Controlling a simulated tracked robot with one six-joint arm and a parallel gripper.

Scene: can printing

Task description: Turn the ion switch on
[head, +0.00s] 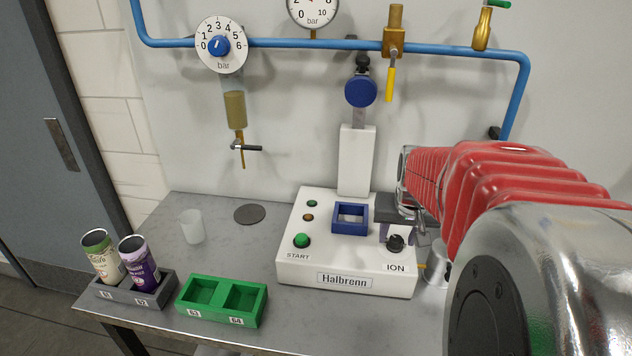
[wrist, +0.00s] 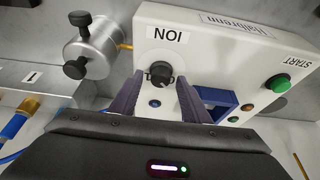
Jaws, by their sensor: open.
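The ion switch is a black rotary knob (head: 395,243) at the front right of the white Halbrenn machine (head: 345,262), just above its ION label. It also shows in the wrist view as a black knob (wrist: 160,74), with lettering beside it partly hidden. My gripper (wrist: 159,80) is open, its two dark purple-grey fingers one on each side of the knob in that view. I see gaps between fingers and knob, and cannot tell how far the tips are from the panel. The knob's setting is too small to read.
The green START button (head: 302,241) and blue square holder (head: 350,218) are left of the knob. A metal cylinder with black knobs (wrist: 88,46) stands beside the machine. A green tray (head: 222,301) and grey tray (head: 137,291) with two cans stand at left.

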